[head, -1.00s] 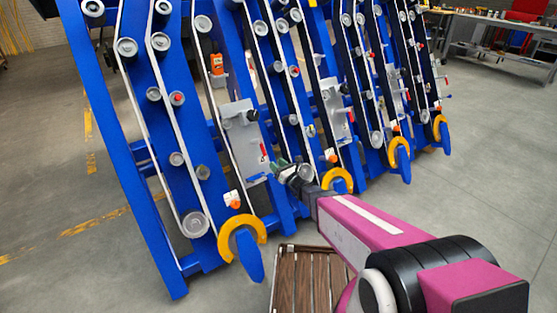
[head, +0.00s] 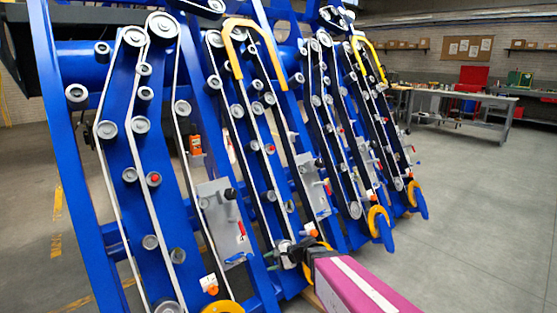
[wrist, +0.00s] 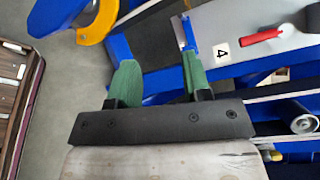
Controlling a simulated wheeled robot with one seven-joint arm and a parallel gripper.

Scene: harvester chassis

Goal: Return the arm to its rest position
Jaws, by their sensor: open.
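My gripper (head: 283,247) is at the lower middle of the head view, in front of the blue harvester chassis (head: 65,150). My pink arm reaches up to it from the lower right. In the wrist view, the two green fingers of my gripper (wrist: 158,70) stand apart with nothing held between them. They point toward a blue frame part and a grey plate (wrist: 235,25) bearing a "4" label and a red handle (wrist: 261,35). Whether the right fingertip touches the blue part, I cannot tell.
A yellow curved part (wrist: 98,24) is near the left finger, and a slatted wooden platform (wrist: 14,85) is at the left edge of the wrist view. Open grey floor (head: 470,220) lies to the right. A workbench (head: 465,105) stands at the back right.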

